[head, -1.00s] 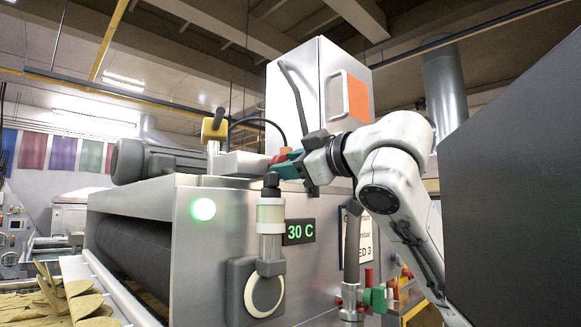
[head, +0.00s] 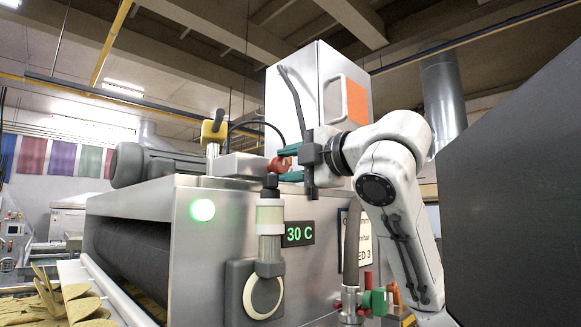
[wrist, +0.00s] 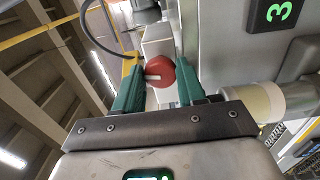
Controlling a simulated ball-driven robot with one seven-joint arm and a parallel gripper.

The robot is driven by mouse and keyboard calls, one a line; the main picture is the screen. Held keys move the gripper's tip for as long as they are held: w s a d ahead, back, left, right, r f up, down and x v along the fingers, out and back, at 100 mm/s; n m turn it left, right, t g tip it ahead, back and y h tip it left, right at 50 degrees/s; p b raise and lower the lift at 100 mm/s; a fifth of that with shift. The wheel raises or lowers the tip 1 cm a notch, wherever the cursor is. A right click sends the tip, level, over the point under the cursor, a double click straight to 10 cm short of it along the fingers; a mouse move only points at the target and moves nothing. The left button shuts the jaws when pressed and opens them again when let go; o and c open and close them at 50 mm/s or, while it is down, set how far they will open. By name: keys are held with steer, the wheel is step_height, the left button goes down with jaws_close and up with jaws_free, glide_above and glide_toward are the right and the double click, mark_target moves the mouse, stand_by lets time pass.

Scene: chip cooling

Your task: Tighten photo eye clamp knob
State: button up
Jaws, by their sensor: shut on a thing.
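The red round clamp knob (wrist: 160,72) sits between the two teal fingers of my gripper (wrist: 158,68) in the wrist view. A pale mark on its face lies nearly level across that picture. In the head view the knob (head: 279,165) is at the right end of a grey clamp block (head: 238,164), and my gripper (head: 286,163) reaches it from the right, shut on it, one finger above and one below. The yellow photo eye (head: 214,131) stands on a short post on the block. The fingers partly hide the knob's sides.
The steel housing (head: 235,205) lies below the clamp, with a green lamp (head: 203,210) and a 30 C display (head: 298,233). A capped cylinder (head: 270,215) rises close under my gripper. A tall cabinet (head: 305,95) stands behind. A dark panel (head: 510,190) fills the right.

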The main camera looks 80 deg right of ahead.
steer(key=shift+n, duration=1.1)
steer(key=o, duration=1.1)
steer(key=shift+c, duration=0.2)
steer(key=b+v, duration=0.2)
steer(key=v, duration=0.8)
steer(key=shift+s+a, duration=0.25)
steer(key=shift+s, duration=0.05)
